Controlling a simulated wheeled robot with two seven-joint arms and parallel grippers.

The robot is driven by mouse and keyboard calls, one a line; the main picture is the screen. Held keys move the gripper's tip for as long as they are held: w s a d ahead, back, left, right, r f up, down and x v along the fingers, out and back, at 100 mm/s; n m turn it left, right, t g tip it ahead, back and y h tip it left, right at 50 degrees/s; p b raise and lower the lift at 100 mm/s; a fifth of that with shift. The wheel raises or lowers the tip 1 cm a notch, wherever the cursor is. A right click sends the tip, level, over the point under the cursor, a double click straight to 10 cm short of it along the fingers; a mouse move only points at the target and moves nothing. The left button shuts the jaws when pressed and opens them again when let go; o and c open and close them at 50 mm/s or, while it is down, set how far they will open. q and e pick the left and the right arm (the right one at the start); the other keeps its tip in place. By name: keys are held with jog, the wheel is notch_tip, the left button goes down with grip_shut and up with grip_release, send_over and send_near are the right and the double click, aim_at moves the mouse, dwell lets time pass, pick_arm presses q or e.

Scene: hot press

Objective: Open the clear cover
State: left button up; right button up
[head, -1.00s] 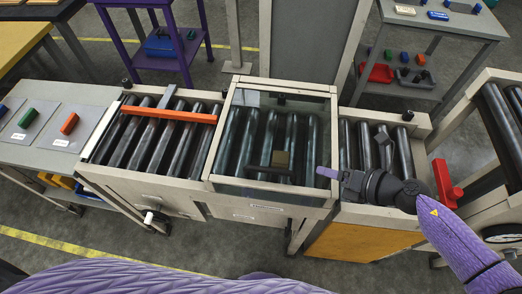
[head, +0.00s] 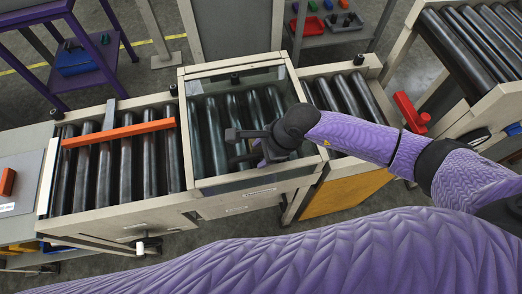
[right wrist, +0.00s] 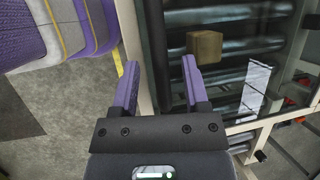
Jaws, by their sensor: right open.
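The clear cover (head: 212,168) is a transparent pane in a pale frame, lying closed over the middle rollers of the press. My right gripper (head: 250,150) reaches in from the right over the front part of the pane; its fingers look dark and small there. In the right wrist view its two purple fingers (right wrist: 160,82) are apart, with the cover's pale front edge and dark pane between and beyond them. A brown block (right wrist: 205,46) shows beyond the fingertips. I cannot tell whether the fingers touch the cover or its dark handle. My left gripper is not in view.
An orange bar (head: 118,135) crosses the open rollers on the left. More open rollers (head: 345,95) lie right of the cover. A red handle-like part (head: 410,112) stands at the far right, near another roller conveyor (head: 470,50). A purple-framed table (head: 75,45) stands behind.

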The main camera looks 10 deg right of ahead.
jog(key=shift+c, duration=0.2)
grip_shut()
dwell(1.3)
